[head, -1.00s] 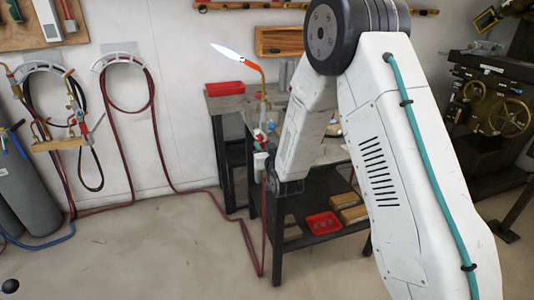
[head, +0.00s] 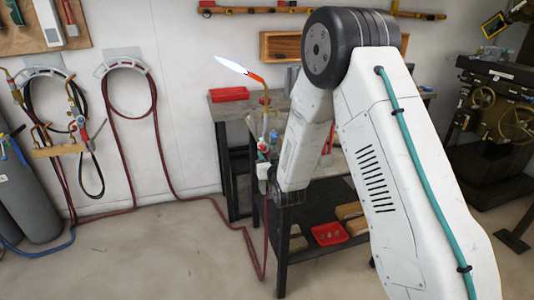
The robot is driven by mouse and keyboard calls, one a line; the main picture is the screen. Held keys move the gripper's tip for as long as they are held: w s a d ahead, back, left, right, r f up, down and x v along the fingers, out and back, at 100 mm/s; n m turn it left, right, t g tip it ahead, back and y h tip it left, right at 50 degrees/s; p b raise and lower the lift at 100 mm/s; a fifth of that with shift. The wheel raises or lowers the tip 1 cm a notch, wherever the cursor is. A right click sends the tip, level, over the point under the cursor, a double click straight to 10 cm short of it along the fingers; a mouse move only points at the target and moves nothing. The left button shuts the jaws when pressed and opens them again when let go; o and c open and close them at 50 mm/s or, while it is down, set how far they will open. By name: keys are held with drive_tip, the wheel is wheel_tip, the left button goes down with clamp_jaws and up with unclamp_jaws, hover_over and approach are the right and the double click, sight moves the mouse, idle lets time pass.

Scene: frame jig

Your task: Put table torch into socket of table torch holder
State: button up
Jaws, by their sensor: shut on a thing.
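The table torch (head: 265,122) stands roughly upright beside the lower end of my arm. Its bent orange-red neck points up and left, with a pale blue-white flame at the tip. A red hose hangs from it to the floor. My gripper (head: 263,158) is shut on the torch's lower body, partly hidden by my forearm. The torch and gripper appear in front of the dark work table (head: 230,108); their distance from it is hard to judge. I cannot make out the table torch holder or its socket; my arm covers much of the tabletop.
A red tray (head: 229,94) lies on the table's left end. A red bin (head: 329,234) and wooden blocks sit on its lower shelf. Another torch set (head: 72,125) hangs on the left wall beside grey cylinders (head: 30,195). A milling machine (head: 495,110) stands right. The front floor is clear.

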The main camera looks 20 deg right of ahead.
drive_tip(key=shift+f, duration=1.95)
drive_tip(key=shift+f, duration=0.75)
drive_tip(key=o, duration=1.1)
drive_tip(key=shift+o, duration=0.2)
drive_tip(key=shift+f, duration=0.1)
drive_tip(key=shift+s, duration=0.2)
drive_tip(key=s, duration=0.7)
drive_tip(key=shift+s, duration=0.2)
drive_tip(key=shift+r, duration=0.2)
